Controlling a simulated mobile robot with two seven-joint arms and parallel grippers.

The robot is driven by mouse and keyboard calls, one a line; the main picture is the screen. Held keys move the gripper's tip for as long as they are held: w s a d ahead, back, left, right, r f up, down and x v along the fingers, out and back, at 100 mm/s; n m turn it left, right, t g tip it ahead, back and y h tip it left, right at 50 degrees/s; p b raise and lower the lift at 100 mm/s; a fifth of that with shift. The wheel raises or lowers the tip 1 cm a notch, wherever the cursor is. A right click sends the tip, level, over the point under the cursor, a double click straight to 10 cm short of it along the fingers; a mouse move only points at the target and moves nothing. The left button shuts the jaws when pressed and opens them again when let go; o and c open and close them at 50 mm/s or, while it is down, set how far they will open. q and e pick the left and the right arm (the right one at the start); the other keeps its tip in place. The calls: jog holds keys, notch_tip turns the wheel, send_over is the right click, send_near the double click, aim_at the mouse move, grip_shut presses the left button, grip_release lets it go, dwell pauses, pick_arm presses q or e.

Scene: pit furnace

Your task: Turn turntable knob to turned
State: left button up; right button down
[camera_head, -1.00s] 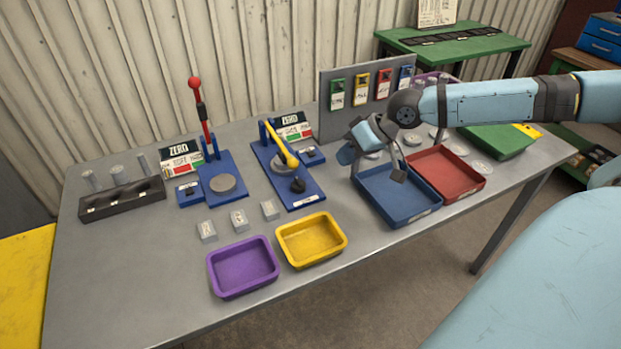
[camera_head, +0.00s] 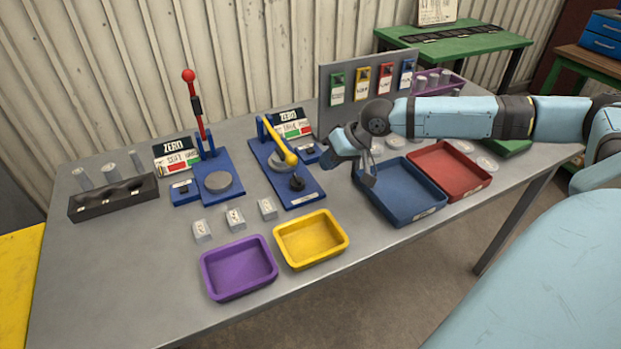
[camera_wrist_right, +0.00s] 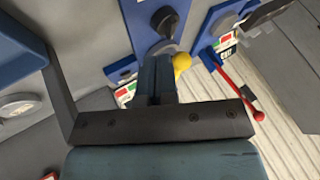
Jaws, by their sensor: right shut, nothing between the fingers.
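The turntable knob is a small black knob (camera_head: 297,182) at the front of the blue base plate (camera_head: 308,197) that carries the yellow lever (camera_head: 278,142). It also shows at the top of the right wrist view (camera_wrist_right: 166,20). My right gripper (camera_head: 350,158) is shut and empty. It is above the table at the back left corner of the blue tray, to the right of the knob and apart from it. In the right wrist view its fingers (camera_wrist_right: 156,75) point up the picture toward the knob. My left gripper is not in view.
The blue tray (camera_head: 432,208) and red tray (camera_head: 478,190) lie to the right. A red-lever station (camera_head: 212,195) stands left of the knob's plate. Purple (camera_head: 240,292) and yellow (camera_head: 312,262) trays lie in front. A panel with coloured tags (camera_head: 325,95) stands behind.

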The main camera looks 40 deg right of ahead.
aim_at(303, 182)
jog(key=x, duration=0.7)
jog(key=shift+w+f+b, duration=0.1)
jog(key=shift+f+b, duration=0.05)
jog(key=shift+b, duration=0.2)
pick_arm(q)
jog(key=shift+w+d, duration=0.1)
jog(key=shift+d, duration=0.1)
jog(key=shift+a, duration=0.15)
pick_arm(e)
jog(key=shift+a, duration=0.1)
